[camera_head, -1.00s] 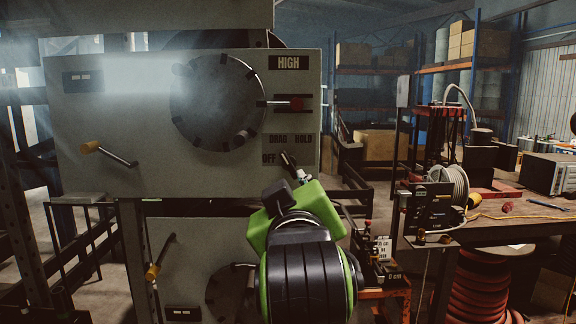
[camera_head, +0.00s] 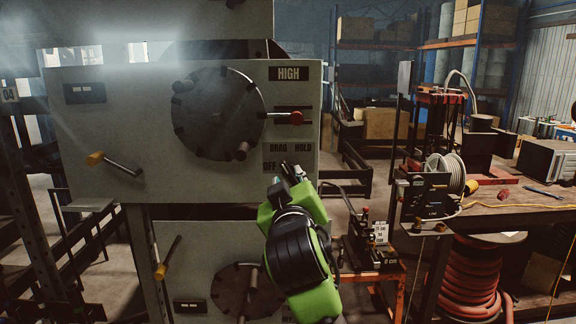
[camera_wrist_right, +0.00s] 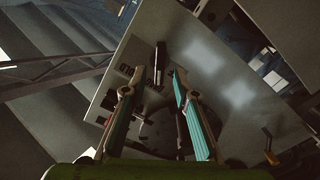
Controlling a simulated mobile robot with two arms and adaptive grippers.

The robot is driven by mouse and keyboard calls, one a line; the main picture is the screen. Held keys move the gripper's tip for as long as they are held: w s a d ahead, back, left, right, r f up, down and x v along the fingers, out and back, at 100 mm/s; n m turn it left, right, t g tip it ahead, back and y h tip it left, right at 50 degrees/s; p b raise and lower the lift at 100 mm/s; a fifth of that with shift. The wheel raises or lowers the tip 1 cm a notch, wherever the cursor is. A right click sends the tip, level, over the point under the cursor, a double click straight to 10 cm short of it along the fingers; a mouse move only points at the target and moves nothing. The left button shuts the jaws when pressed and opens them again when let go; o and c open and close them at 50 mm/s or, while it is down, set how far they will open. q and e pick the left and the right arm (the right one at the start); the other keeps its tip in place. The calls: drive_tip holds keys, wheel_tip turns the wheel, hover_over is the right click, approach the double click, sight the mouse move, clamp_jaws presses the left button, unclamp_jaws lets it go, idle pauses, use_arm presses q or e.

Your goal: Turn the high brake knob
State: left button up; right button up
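The upper grey panel (camera_head: 100,130) has a HIGH label (camera_head: 289,74) and a large round dial (camera_head: 215,113). DRAG, HOLD and OFF labels are lower on the panel. My right gripper (camera_head: 295,169) is in front of the panel's lower right corner, below the red knob and apart from it. In the right wrist view its two teal-padded fingers (camera_wrist_right: 158,82) are spread, with a dark bar on the panel showing beyond them. My left gripper is out of view.
A yellow-tipped handle (camera_head: 95,158) sticks out at the panel's lower left. A second panel (camera_head: 190,255) with its own dial is below. A workbench (camera_head: 490,230) with a cable reel (camera_head: 445,172) stands at the right, and a small red-framed stand (camera_head: 375,262) is nearer.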

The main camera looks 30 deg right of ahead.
sight(288, 174)
drive_tip(key=shift+p+x, duration=0.5)
drive_tip(key=shift+x, duration=1.3)
clamp_jaws()
